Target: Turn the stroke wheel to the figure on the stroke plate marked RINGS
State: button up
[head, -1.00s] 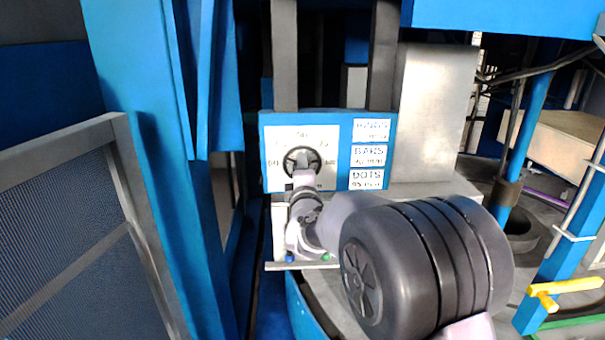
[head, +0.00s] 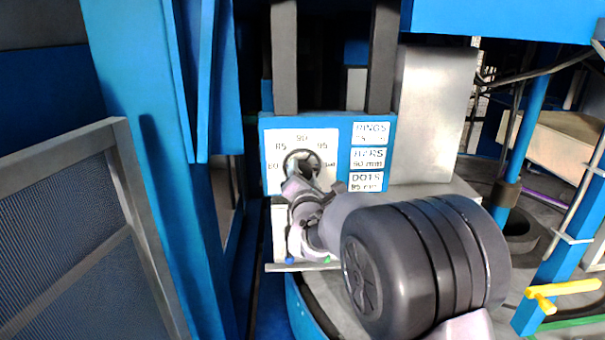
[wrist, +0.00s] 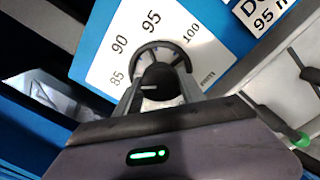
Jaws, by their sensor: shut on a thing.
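The stroke wheel (head: 314,157) is a dark round handwheel on a white dial plate (head: 279,171) with figures from 80 to 100 around it. In the wrist view the wheel (wrist: 158,46) has a black hub with a short white mark; I cannot tell which figure it points to. My gripper (head: 300,172) is shut on the wheel, one finger on each side of the hub in the wrist view (wrist: 158,85). The RINGS plate (head: 371,132) is at the upper right of the panel; its figure is too blurred to read.
Below it are the BARS plate (head: 369,159), reading 90 mm, and the DOTS plate (head: 366,182), reading 95 mm. A blue post (head: 150,170) and a mesh guard (head: 70,245) stand at left. A grey metal box (head: 428,115) stands right of the panel.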

jog(key=shift+r+n, duration=0.15)
jog(key=shift+n, duration=0.35)
jog(key=o, duration=1.4)
jog(key=shift+w, duration=0.1)
jog(key=shift+c, duration=0.2)
jog(key=s+d+b, duration=0.1)
jog(key=s+b, duration=0.2)
jog(key=s, duration=1.4)
jog(key=shift+s+f, duration=0.25)
jog(key=shift+d, duration=0.1)
